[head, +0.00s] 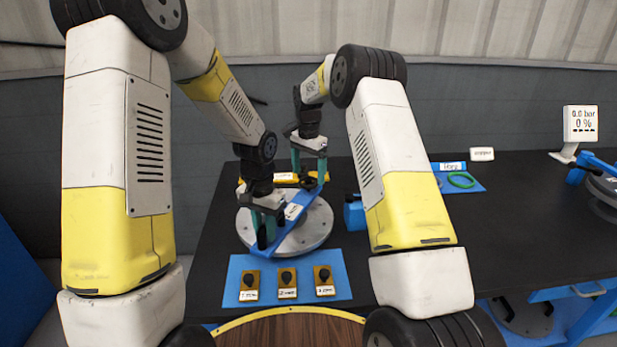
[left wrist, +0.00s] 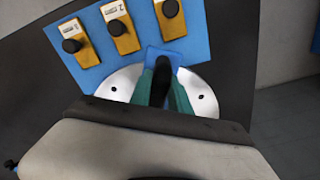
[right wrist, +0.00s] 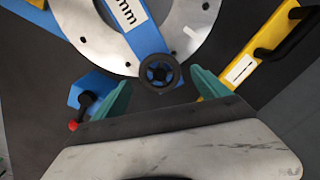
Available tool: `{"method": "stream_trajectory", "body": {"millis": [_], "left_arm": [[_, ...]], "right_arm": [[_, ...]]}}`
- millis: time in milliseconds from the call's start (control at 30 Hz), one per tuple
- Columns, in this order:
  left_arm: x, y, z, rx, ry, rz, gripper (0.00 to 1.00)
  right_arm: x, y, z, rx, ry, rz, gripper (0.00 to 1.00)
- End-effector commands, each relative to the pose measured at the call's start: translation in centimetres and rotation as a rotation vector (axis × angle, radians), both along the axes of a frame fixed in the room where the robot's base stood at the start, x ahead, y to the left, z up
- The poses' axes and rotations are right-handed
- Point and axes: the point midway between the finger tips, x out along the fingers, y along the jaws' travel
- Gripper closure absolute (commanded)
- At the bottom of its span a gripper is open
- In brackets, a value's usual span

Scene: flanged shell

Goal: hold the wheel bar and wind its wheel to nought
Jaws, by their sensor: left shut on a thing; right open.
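The wheel bar (head: 272,238) is a blue bar with a white label, lying across a round grey metal flange (head: 318,230). My left gripper (left wrist: 160,90) is shut on the bar's upright black handle (left wrist: 160,78) at the near end. At the bar's far end is a small dark handwheel with spokes (right wrist: 159,73). My right gripper (right wrist: 163,93) is open, its teal fingers apart on either side of the wheel, with gaps visible on both sides. The label ends in "mm"; no reading on the wheel is legible.
A blue mat (head: 340,262) holds gauge blocks (head: 287,282) with black knobs. A yellow tool with a black handle (right wrist: 245,62) and a blue box with a red knob (right wrist: 85,97) lie beside the flange. A display (head: 580,123) reads 0.0 bar. The table's middle right is clear.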

Motion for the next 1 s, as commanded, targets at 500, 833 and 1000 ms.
{"method": "stream_trajectory", "body": {"millis": [500, 833, 1000], "left_arm": [[0.0, 0.0, 0.0, -0.001, -0.001, 0.001, 1.0], [0.0, 0.0, 0.0, 0.0, -0.001, 0.0, 1.0], [0.0, 0.0, 0.0, 0.0, -0.001, 0.0, 1.0]], "right_arm": [[0.0, 0.0, -2.0, -0.001, -0.001, 0.001, 0.15], [0.0, 0.0, -2.0, 0.0, 0.0, 0.001, 0.77], [0.0, 0.0, -2.0, 0.0, 0.0, 0.01, 0.77]]}}
